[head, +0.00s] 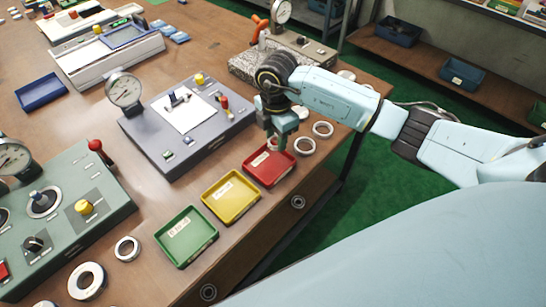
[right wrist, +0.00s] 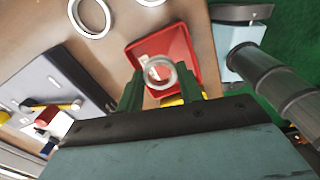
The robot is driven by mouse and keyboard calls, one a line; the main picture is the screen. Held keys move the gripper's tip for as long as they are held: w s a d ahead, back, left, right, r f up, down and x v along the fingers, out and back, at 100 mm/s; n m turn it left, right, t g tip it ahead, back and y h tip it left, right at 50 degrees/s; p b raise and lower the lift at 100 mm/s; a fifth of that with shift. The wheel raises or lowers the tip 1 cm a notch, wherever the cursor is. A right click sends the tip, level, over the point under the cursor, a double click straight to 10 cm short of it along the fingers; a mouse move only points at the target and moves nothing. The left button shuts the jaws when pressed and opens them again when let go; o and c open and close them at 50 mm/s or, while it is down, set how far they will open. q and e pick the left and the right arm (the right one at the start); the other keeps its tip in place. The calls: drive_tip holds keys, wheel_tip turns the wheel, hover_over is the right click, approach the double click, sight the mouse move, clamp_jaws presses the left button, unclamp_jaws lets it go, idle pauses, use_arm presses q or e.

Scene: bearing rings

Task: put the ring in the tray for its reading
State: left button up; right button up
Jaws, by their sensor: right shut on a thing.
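My right gripper (head: 278,138) is over the far edge of the red tray (head: 262,178). In the right wrist view its green fingers (right wrist: 160,92) are shut on a silver ring (right wrist: 160,66), which shows in front of the red tray (right wrist: 186,46). In the head view the held ring is mostly hidden by the gripper. A yellow tray (head: 247,207) and a green tray (head: 204,248) stand in a row with the red one, each with a white label too small to read. All three look empty. My left gripper is not in view.
Loose rings lie beyond the red tray (head: 323,129) and at the near left (head: 87,281). A grey device with a dial gauge (head: 123,90) stands left of the gripper, and a green control box (head: 75,225) nearer. The table's right edge runs close to the trays.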

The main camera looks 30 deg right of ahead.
sight(276, 160)
drive_tip(key=shift+f+b, duration=0.3)
drive_tip(key=shift+f, duration=3.05)
drive_tip(key=shift+f, duration=0.2)
drive_tip(key=o, duration=1.1)
drive_tip(key=shift+c, duration=0.2)
drive_tip(key=shift+r, duration=0.1)
wheel_tip(276, 160, up, 12)
drive_tip(key=p, duration=0.1)
drive_tip(key=shift+r, duration=0.15)
